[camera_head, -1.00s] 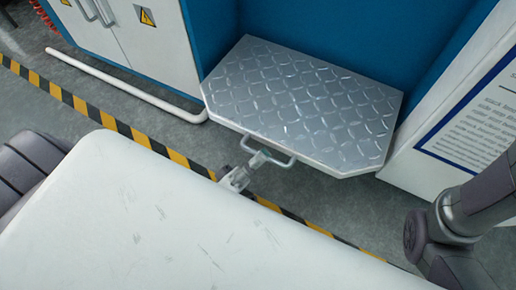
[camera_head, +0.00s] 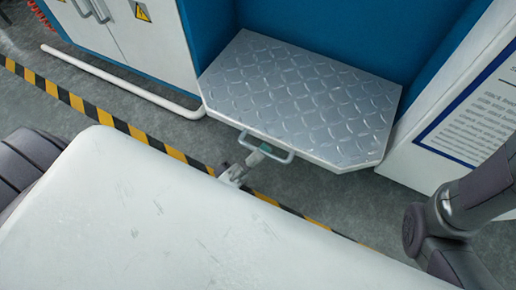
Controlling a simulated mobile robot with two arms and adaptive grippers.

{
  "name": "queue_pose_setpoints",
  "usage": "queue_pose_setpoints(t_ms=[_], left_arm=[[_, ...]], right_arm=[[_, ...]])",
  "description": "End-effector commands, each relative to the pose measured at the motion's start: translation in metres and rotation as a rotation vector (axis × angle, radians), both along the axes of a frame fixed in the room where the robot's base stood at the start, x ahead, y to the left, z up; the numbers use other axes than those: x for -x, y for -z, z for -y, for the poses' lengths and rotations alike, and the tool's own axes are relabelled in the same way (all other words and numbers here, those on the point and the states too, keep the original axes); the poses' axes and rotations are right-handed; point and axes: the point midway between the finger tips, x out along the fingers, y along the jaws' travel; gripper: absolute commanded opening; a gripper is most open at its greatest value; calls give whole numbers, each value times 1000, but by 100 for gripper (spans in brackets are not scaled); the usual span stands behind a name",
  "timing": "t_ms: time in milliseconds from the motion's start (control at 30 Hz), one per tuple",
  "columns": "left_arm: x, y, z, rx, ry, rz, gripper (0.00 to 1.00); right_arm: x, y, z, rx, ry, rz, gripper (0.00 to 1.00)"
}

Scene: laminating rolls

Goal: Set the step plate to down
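The step plate (camera_head: 305,95) is a grey metal diamond-tread panel with cut front corners. It juts out from the blue wall and looks roughly level. A light grey U-shaped handle (camera_head: 282,159) sticks out from its front edge. My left gripper (camera_head: 258,153) is at the left part of this handle, its fingertips overlapping the bar. It is small and partly hidden, so I cannot tell whether its fingers are closed on the bar. My own white body covers most of the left arm. My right arm shows at the right edge; its gripper is out of view.
A white panel with a printed notice (camera_head: 475,125) stands at the right. Yellow-black tape (camera_head: 145,137) crosses the grey floor, which is open below the plate.

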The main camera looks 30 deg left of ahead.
Motion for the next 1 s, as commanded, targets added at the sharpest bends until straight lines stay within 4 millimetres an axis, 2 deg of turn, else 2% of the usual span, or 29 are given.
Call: queue_pose_setpoints(t_ms=[367,467,800,1000], left_arm=[[1,-3,0,-2,1,-2,37],[1,-16,0,1,2,0,37],[1,-82,0,4,1,6,37],[0,-100,-1,3,-1,6,37]], right_arm=[[-2,0,0,-1,0,-7,0],[-2,0,0,-1,0,-4,0],[-1,0,0,0,0,-2,0],[-1,0,0,-1,0,-1,0]])
